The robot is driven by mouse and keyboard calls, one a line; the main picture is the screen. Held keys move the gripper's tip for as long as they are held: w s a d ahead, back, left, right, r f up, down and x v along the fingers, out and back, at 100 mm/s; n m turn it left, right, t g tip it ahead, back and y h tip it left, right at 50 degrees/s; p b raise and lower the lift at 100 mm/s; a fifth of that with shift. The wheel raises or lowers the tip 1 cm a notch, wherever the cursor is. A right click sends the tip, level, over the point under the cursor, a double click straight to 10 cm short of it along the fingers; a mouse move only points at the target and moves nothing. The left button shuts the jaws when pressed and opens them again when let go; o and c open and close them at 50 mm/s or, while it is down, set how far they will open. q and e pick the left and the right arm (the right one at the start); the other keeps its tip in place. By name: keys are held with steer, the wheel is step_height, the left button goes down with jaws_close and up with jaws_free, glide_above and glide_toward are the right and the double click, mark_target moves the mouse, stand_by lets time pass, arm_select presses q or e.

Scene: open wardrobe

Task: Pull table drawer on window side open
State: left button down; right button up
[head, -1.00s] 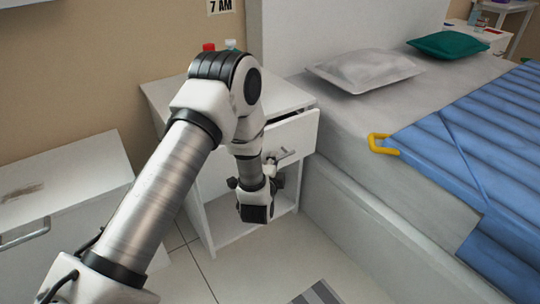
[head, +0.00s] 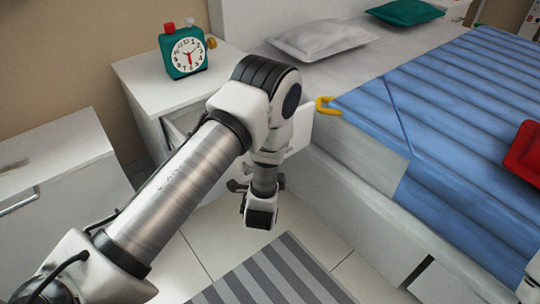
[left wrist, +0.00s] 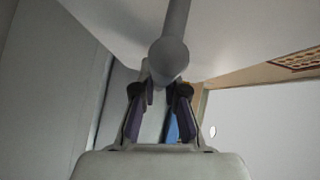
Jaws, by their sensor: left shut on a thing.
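The white bedside table (head: 140,72) stands beside the bed in the head view. Its drawer (head: 300,130) is pulled out well in front of the tabletop edge, and my left arm covers much of it. My left gripper (head: 258,186) is low at the drawer's front. In the left wrist view the drawer's grey bar handle (left wrist: 168,60) runs toward the camera, and my left gripper (left wrist: 162,92) is shut on it. The white drawer front (left wrist: 110,22) is behind the handle. The handle is hidden in the head view.
A green alarm clock (head: 188,57) stands on the bedside table. The bed with a blue cover (head: 440,100) is close on the right. Another white cabinet (head: 60,160) is at the left. A striped rug (head: 275,275) lies on the floor in front.

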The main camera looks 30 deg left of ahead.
arm_select(q)
steer(key=shift+d, duration=0.1)
steer(key=c, duration=1.2)
jaws_free()
steer(key=v, duration=1.2)
